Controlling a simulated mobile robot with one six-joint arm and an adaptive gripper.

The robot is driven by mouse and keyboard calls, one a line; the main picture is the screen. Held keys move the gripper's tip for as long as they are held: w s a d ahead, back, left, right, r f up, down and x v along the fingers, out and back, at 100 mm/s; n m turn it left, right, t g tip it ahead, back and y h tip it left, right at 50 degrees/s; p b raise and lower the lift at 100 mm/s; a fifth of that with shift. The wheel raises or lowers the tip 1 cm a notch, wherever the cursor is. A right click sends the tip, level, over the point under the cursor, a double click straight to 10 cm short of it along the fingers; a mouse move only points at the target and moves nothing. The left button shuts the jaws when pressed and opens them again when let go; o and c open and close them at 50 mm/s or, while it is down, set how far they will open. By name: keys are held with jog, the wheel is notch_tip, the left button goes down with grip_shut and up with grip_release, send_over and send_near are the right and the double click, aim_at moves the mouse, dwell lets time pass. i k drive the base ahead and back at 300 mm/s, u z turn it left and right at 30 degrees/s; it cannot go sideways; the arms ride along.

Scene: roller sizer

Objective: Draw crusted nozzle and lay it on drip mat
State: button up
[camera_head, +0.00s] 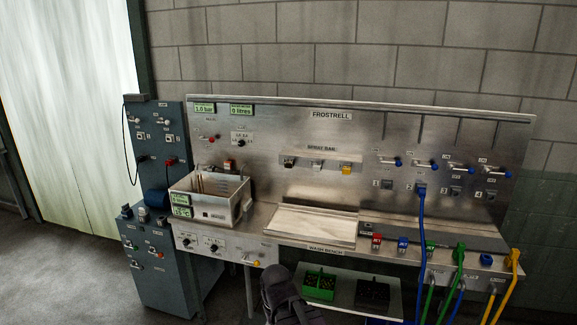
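The spray bar (318,164) runs across the steel back panel under its label. A dark nozzle (288,161) is at its left end and a yellow-fronted one (347,169) is at its right end. The fitting between them is too small to make out. I cannot tell which nozzle is crusted. A pale flat rectangle (312,226) on the bench below the bar looks like the drip mat; nothing lies on it. My gripper (285,292) is a dark shape at the bottom edge, in front of and below the bench. Its fingers cannot be made out.
A steel basin (207,197) stands left of the mat. Coloured blocks (402,244) and blue, green and yellow hoses (420,240) occupy the right side. A lower shelf holds a green crate (319,285) and a black crate (372,294). A grey cabinet (150,255) stands left.

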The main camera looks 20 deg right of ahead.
aim_at(290, 163)
jog(key=u, duration=0.05)
jog(key=i, duration=1)
jog(key=z, duration=0.05)
